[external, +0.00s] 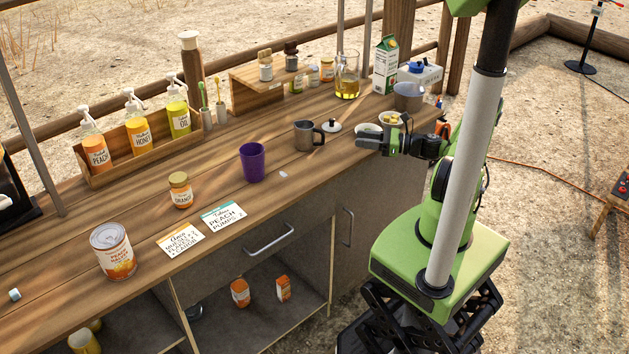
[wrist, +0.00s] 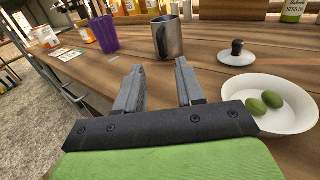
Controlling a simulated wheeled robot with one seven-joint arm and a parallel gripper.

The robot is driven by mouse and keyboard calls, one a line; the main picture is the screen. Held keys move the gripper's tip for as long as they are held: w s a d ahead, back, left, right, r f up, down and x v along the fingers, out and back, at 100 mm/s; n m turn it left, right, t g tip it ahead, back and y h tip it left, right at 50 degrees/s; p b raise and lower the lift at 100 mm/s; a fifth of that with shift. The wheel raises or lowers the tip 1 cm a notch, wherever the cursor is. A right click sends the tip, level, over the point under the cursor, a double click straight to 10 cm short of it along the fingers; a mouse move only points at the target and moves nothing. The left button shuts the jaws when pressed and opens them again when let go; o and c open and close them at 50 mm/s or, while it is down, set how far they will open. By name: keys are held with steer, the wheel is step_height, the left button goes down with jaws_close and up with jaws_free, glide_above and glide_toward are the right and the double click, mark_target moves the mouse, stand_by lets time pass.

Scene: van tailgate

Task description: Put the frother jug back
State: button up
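The frother jug (external: 304,136) is a grey metal jug with a dark handle. It stands upright on the wooden counter (external: 222,172), right of a purple cup. In the wrist view the jug (wrist: 170,38) stands ahead of my gripper, beyond the fingertips, with its handle toward the left. My gripper (wrist: 158,68) is open, with nothing between its fingers. In the external view my gripper (external: 366,146) is at the counter's right front edge, to the right of the jug and apart from it.
A purple cup (external: 252,162) is left of the jug. A dark-knobbed lid (wrist: 236,54) and a white bowl (wrist: 268,104) with two green fruits are right of my gripper. A glass pitcher (external: 347,75) and a milk carton (external: 386,65) stand behind. A small raised shelf (external: 262,76) holds jars.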

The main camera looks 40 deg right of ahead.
steer(key=s+a+r+n+g+h, duration=0.2)
steer(key=s+a+r+n+g, duration=0.15)
steer(key=a+n+g, duration=0.4)
steer(key=s+a+r+n+g+h, duration=0.25)
steer(key=a+r+n+g, duration=0.2)
steer(key=n, duration=0.55)
steer(key=s+r+n+t+h, duration=0.1)
steer(key=s+r+n+h, duration=0.2)
steer(key=s+r+n, duration=0.2)
steer(key=s+a+r+n+t+h, duration=0.1)
steer(key=s+r+n, duration=0.5)
steer(key=s, duration=0.6)
steer(key=shift+a+r+t+h, duration=0.15)
steer(key=shift+r+t+h, duration=0.3)
steer(key=shift+h, duration=0.6)
steer(key=shift+w, duration=0.1)
step_height(320, 180, up, 3)
steer(key=p, duration=0.3)
